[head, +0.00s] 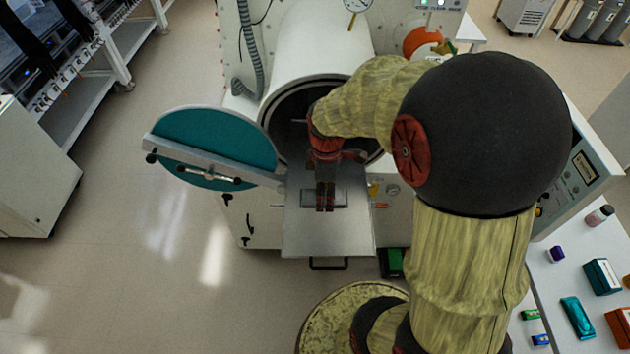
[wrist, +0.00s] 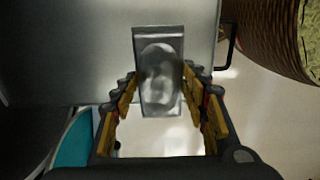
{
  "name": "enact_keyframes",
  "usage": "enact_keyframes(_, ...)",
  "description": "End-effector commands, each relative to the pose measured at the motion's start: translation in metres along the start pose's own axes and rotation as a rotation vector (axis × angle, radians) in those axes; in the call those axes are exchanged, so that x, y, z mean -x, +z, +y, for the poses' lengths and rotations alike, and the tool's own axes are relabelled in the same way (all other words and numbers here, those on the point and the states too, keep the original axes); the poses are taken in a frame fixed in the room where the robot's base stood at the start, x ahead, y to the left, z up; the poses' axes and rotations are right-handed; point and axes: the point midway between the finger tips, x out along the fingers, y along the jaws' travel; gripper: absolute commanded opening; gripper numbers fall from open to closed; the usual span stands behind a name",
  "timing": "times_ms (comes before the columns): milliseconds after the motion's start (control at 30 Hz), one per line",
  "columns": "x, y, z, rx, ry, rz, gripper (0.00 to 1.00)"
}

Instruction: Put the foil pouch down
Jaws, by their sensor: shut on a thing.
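The foil pouch is a flat silver packet; it shows in the wrist view (wrist: 160,75) between the two fingers, and in the head view (head: 342,198) its ends stick out on both sides of the fingertips. My gripper (head: 325,205) is shut on the pouch and points down over the pulled-out metal tray (head: 320,238). In the wrist view the fingers (wrist: 160,95) sit along the pouch's sides, with the tray (wrist: 70,50) behind it. I cannot tell whether the pouch touches the tray or hangs just above it. The fingers hide the pouch's middle in the head view.
The tray sticks out of a round chamber opening (head: 278,112). Its teal door (head: 215,135) stands open at the left, close to the tray. A black handle (head: 328,266) is at the tray's front. A white table (head: 562,287) with several small items is at the right.

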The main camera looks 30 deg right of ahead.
Motion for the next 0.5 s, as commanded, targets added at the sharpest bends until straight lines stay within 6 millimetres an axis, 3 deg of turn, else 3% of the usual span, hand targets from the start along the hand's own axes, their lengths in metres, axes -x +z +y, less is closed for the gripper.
enact_keyframes(300, -0.032, -0.031, 0.058, 0.001, -0.002, -0.001, 0.03)
enact_keyframes(500, -0.066, -0.043, 0.082, 0.0, -0.002, -0.001, 0.03)
